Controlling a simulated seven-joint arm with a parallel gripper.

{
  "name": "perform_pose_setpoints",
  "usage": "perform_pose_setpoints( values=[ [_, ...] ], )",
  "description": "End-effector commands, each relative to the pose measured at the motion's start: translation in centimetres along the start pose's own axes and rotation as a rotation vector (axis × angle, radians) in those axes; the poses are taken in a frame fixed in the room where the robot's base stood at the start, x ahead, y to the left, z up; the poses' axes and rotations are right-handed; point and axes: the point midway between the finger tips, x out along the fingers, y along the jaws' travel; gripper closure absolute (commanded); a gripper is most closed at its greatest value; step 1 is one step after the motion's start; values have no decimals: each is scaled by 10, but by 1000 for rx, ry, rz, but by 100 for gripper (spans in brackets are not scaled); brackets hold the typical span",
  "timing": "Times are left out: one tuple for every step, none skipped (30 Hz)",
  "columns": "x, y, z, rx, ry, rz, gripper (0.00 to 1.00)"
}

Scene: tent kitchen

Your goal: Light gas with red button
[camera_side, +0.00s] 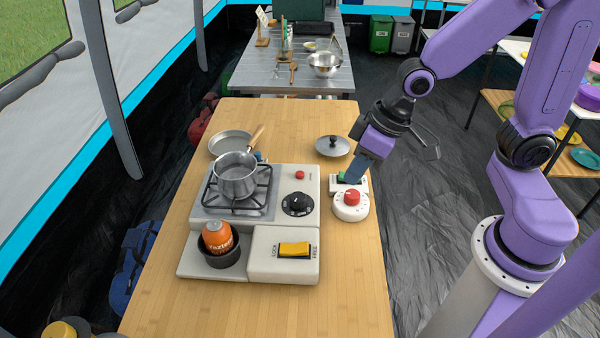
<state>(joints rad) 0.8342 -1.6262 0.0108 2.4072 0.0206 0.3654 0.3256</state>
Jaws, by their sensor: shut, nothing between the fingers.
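The camping stove (310,212) stands on the wooden table. A small red button (300,175) is on its top panel, above a black dial (297,204). My gripper (351,179) points down, shut and empty, to the right of the stove. Its tips are close to a white device with a green part (340,179) and a white round device with a red top (352,197). I cannot tell whether the tips touch either one. The gripper is apart from the stove's red button. No flame can be made out under the pot.
An orange gas canister (217,236) and a yellow lock switch (294,249) are at the stove's front. A lid (332,146) and a plate (230,142) lie behind. The table's front is clear.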

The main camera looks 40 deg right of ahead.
Motion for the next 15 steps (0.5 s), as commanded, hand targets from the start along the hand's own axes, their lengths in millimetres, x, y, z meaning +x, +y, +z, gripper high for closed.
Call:
perform_pose_setpoints(
  values=[
    [11,10,-16,85,38,4,100],
    [16,15,-26,133,66,3,100],
    [23,22,-38,197,102,2,100],
    [28,29,-47,244,131,1,100],
    [32,35,-56,291,159,1,100],
    [38,45,-67,352,198,-1,100],
    [42,52,-75,398,225,-2,100],
    [46,60,-82,443,253,-3,100],
    [51,70,-92,498,289,-6,100],
    [54,78,-98,537,316,-7,100],
    [57,85,-104,572,341,-9,100],
    [60,94,-111,617,372,-12,100],
    [63,101,-115,647,393,-14,100],
    [64,107,-119,674,414,-15,100],
    [66,114,-124,706,438,-18,100]
  ],
)
